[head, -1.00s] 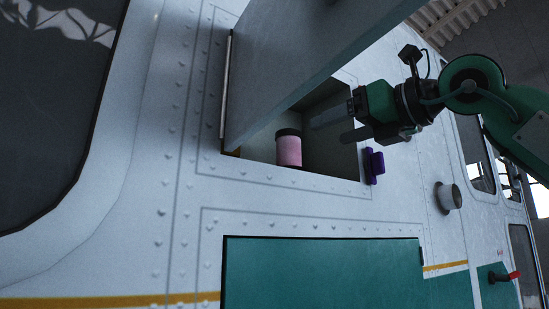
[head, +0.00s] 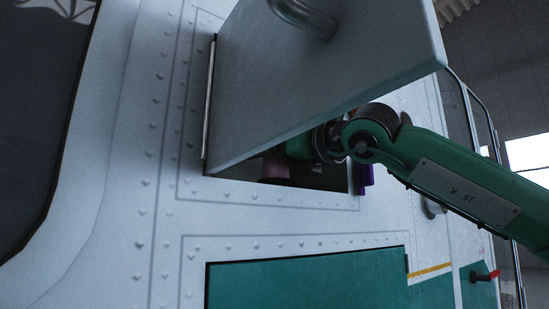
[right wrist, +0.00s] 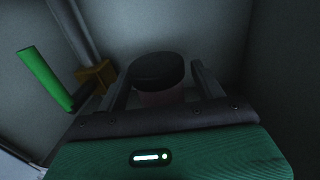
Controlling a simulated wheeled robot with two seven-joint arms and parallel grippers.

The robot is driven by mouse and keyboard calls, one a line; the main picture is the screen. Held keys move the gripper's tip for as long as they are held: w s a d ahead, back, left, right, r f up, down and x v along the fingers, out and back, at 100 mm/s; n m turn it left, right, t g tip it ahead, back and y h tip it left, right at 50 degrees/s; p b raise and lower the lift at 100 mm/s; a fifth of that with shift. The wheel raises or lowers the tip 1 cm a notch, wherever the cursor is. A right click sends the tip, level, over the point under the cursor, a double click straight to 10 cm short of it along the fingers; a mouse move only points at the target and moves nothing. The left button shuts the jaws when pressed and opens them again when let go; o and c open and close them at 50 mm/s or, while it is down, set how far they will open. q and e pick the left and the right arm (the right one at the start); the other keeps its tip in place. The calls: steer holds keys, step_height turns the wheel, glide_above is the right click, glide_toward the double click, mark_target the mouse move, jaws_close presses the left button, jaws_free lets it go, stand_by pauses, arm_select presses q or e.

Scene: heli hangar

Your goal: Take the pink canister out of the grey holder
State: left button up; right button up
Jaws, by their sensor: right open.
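The pink canister (head: 275,166) stands upright inside the open wall compartment. In the head view the door hides its upper part. In the right wrist view its dark round cap (right wrist: 158,70) and a dim strip of pink body (right wrist: 160,97) show. My right gripper (right wrist: 162,80) is open, with one finger on each side of the canister; I cannot tell whether they touch it. In the head view the door covers its fingers. I cannot clearly make out the grey holder; the canister's foot is in dark shadow. My left gripper is out of view.
The grey compartment door (head: 310,85) hangs open above and in front of my right arm. A purple latch (head: 365,178) sits at the opening's right edge. A green bar (right wrist: 45,78) and a brown block (right wrist: 95,77) are left of the gripper. Compartment walls are close around it.

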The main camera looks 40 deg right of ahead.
steer(key=shift+s, duration=0.15)
steer(key=shift+s, duration=0.1)
steer(key=shift+c, duration=0.9)
steer(key=c, duration=1)
steer(key=shift+o, duration=0.2)
steer(key=shift+r, duration=0.1)
